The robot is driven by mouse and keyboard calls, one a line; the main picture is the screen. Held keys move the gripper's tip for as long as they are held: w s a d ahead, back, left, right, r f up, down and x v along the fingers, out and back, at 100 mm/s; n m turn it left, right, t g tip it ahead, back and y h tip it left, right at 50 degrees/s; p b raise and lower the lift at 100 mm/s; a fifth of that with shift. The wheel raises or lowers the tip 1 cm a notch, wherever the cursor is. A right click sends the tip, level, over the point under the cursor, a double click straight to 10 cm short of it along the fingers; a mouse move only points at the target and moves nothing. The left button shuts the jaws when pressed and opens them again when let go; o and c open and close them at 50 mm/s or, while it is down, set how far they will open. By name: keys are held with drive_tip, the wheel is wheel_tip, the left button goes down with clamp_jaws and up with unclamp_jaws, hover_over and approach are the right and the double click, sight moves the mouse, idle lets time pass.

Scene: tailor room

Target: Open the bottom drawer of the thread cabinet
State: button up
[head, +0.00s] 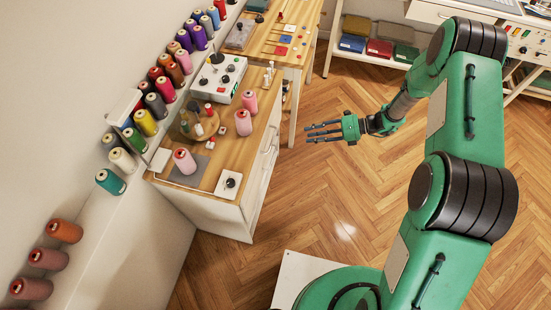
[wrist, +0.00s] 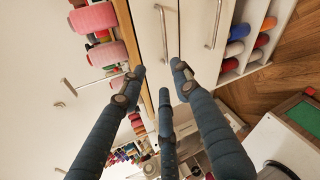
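The thread cabinet (head: 230,212) stands against the left wall, with a wooden top and a white front facing right, seen at a steep angle. In the wrist view it appears turned sideways, its wooden top edge (wrist: 123,35) to the left. Two white fronts show there with bar handles, one nearer the top (wrist: 164,35) and one lower (wrist: 214,25); both look shut. My gripper (head: 315,131) is in front of the cabinet, apart from it, its fingers pointing at it. The three blue fingers (wrist: 160,85) are spread, with nothing between them.
Right of the lower handle, the wrist view shows an open white compartment (wrist: 257,12) with several coloured spools. Pink spools (head: 243,122) and a white device (head: 218,78) stand on the cabinet top. A wooden table (head: 290,35) adjoins behind. The herringbone floor (head: 330,205) before the cabinet is clear.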

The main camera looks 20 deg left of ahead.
wheel_tip(320, 180, down, 20)
drive_tip(key=s+a+m+t+y, duration=0.1)
drive_tip(key=s+m+t+y, duration=0.1)
drive_tip(key=m, duration=0.6)
drive_tip(key=shift+a+f+m+t+b, duration=0.15)
drive_tip(key=shift+a+m+t+b, duration=0.15)
drive_tip(key=shift+a+b, duration=0.1)
drive_tip(key=shift+a, duration=0.1)
drive_tip(key=b+x, duration=0.2)
drive_tip(key=x, duration=1.1)
drive_tip(key=shift+a, duration=0.25)
clamp_jaws()
